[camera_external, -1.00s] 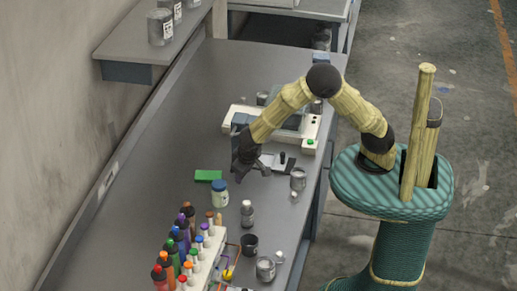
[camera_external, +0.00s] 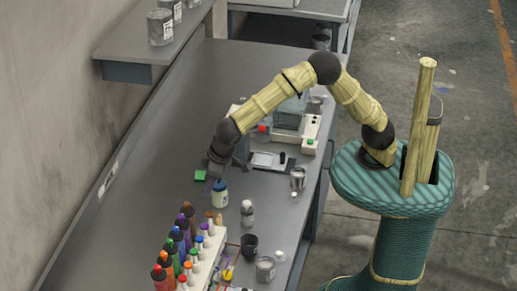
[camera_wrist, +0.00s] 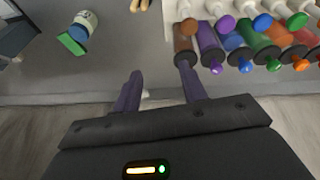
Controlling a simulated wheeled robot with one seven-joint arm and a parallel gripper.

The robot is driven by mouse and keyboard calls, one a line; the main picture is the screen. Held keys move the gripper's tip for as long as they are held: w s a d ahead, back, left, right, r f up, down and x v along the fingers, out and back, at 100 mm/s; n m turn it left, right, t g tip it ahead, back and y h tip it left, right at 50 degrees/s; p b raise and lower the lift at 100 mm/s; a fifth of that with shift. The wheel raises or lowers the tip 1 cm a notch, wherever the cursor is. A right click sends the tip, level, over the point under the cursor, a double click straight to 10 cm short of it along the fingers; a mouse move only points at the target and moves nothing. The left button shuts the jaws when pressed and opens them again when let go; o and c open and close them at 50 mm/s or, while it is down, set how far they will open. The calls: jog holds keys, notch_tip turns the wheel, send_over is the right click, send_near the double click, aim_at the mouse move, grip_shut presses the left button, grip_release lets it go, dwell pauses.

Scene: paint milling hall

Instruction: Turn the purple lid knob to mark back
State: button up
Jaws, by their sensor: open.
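A purple knob (camera_wrist: 225,24) tops one white piece in the row of coloured knobs, between orange and blue ones, in the wrist view. Behind that row stands a purple bottle (camera_wrist: 207,40) with a dark cap and a purple tip (camera_wrist: 216,68). In the external view the purple knob (camera_external: 204,226) is small, on the bench's near half. No mark can be made out. My gripper (camera_wrist: 161,72) is open, with bare bench between its fingers. In the external view my gripper (camera_external: 211,184) hangs near a white jar, away from the purple knob.
Several coloured bottles (camera_external: 170,260) line the rack. A grey can (camera_external: 298,178) and dark cup (camera_external: 249,245) stand to the right. The bench's left part is clear.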

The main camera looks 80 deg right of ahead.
aim_at(181, 215)
jog(key=a+r+n+y, duration=0.1)
jog(key=a+r+n, duration=0.1)
jog(key=a+r, duration=0.5)
notch_tip(181, 215, up, 3)
jog(key=shift+s+a+r+t+y+p, duration=0.15)
jog(key=shift+a+t+y+p, duration=0.15)
jog(key=shift+a+t+y, duration=0.1)
jog(key=shift+d, duration=0.1)
jog(key=p+x, duration=0.5)
jog(key=x, duration=1.2)
jog(key=shift+f, duration=0.25)
grip_shut()
